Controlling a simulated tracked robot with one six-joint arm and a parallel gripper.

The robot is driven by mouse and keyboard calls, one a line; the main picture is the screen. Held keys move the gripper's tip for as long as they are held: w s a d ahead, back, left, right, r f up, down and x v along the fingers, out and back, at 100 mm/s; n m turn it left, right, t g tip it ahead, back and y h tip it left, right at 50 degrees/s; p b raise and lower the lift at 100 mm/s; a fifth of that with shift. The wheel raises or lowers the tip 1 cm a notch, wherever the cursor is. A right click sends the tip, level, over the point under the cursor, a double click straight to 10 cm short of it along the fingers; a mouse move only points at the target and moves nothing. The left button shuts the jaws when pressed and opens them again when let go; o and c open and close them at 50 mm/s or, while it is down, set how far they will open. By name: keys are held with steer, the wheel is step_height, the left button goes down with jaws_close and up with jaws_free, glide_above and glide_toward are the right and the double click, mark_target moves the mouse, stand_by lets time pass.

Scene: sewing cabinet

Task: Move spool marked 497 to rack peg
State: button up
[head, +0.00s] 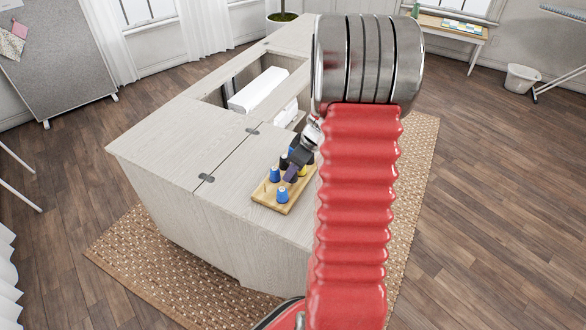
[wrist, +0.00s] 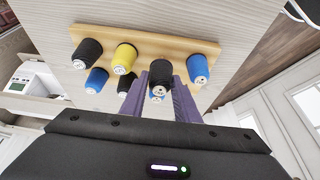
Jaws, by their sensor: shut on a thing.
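A pale wooden rack (head: 271,204) lies on the cabinet top and holds several upright spools; it also shows in the wrist view (wrist: 187,42). My gripper (wrist: 160,82), with purple fingers, is shut on a black spool (wrist: 160,72) at the rack; it also shows in the head view (head: 291,174). I cannot tell whether this spool is seated on a peg or lifted off. The end labels are too small to read, so I cannot tell which spool is 497.
Other spools crowd the rack: a yellow one (wrist: 124,58), a black one (wrist: 87,53) and a blue one (wrist: 197,69) among them. The cabinet top (head: 190,150) is bare left of the rack. A white machine (head: 258,90) sits in the cabinet opening.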

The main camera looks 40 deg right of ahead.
steer(key=shift+f, duration=0.6)
stand_by(0.3)
steer(key=o, duration=1.1)
steer(key=v, duration=1.3)
steer(key=shift+s+r, duration=0.2)
steer(key=shift+r, duration=0.15)
steer(key=shift+d, duration=0.1)
